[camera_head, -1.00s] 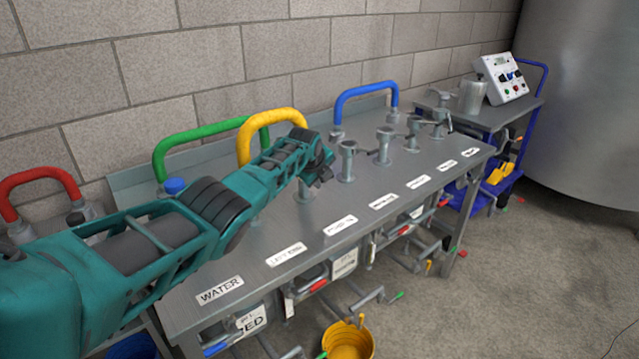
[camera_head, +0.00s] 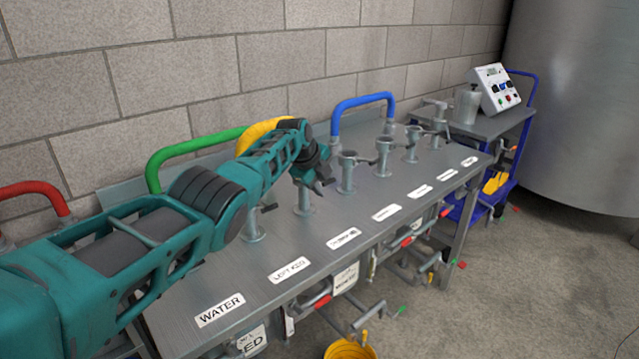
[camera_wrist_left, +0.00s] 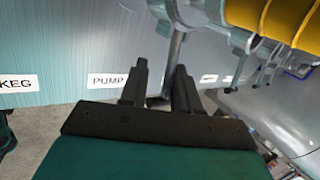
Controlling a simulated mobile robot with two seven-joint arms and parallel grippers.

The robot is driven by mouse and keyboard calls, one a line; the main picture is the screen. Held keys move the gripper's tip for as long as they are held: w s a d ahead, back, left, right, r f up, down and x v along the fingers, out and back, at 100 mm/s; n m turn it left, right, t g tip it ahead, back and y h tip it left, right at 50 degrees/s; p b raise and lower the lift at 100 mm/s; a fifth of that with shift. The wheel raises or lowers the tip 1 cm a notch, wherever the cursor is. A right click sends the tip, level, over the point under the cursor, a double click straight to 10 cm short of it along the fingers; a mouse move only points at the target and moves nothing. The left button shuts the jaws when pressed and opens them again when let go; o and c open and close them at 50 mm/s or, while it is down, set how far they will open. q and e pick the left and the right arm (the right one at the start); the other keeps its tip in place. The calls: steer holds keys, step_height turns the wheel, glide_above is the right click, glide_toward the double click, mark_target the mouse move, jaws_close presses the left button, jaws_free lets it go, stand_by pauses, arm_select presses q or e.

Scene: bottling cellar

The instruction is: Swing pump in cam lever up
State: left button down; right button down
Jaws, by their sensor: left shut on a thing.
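The PUMP IN label (camera_head: 343,237) sits on the steel bench, with a grey post (camera_head: 303,204) behind it. My left gripper (camera_head: 321,186) is at the top of this post, its fingers pointing down and to the right. In the left wrist view, my left gripper (camera_wrist_left: 162,80) is shut on a slim grey bar (camera_wrist_left: 174,52), which I take for the pump in cam lever. The lever is mostly hidden by the gripper in the head view, so its exact angle is unclear. My right gripper is not in view.
Several similar posts with levers (camera_head: 347,175) stand in a row to the right; another post (camera_head: 253,230) is close on the left. A green hose (camera_head: 195,148), a yellow hose (camera_head: 258,132) and a blue hose (camera_head: 362,101) arch behind.

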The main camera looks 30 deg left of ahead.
arm_select(q)
steer(key=c, duration=1.3)
jaws_free()
steer(key=shift+w+d+r, duration=0.4)
steer(key=shift+d+r, duration=0.2)
steer(key=shift+d, duration=0.05)
steer(key=shift+o, duration=1)
steer(key=shift+w+f, duration=0.1)
steer(key=shift+f, duration=0.05)
steer(key=o, duration=0.4)
steer(key=shift+d, duration=0.15)
steer(key=shift+o, duration=0.6)
steer(key=shift+a+f, duration=0.2)
steer(key=shift+a, duration=0.05)
steer(key=shift+s, duration=0.2)
steer(key=shift+s+a+r+p, duration=0.1)
steer(key=shift+s+r+p, duration=0.2)
steer(key=shift+r+p, duration=0.4)
steer(key=s+a+r+p, duration=0.1)
steer(key=s+p, duration=0.1)
steer(key=s, duration=1)
steer(key=shift+s+a, duration=0.35)
steer(key=shift+s, duration=0.05)
